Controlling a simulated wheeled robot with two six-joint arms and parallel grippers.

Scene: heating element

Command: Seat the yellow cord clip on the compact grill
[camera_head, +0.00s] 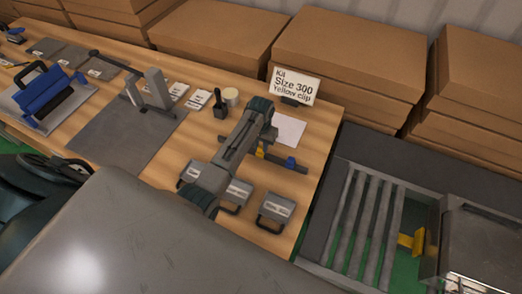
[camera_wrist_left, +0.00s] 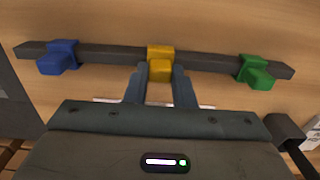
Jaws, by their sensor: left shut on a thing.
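The yellow cord clip (camera_wrist_left: 160,64) sits on a dark rail (camera_wrist_left: 110,53) between a blue clip (camera_wrist_left: 60,57) and a green clip (camera_wrist_left: 256,72). My left gripper (camera_wrist_left: 158,85) is shut on the yellow clip, one finger on each side, and the clip touches the rail. In the head view the yellow clip (camera_head: 261,151) shows partly behind my left gripper (camera_head: 263,140), and the blue clip (camera_head: 291,162) stands to its right. The green clip is hidden there. I cannot tell for sure which thing is the compact grill. My right gripper is not in view.
A sign (camera_head: 295,87) reading "Kit Size 300 Yellow clip" stands behind the rail. Labelled plates with handles, such as this one (camera_head: 275,208), lie near the front edge. A grey mat (camera_head: 120,140) holds an upright fixture. Right of the table is a slatted conveyor (camera_head: 365,215).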

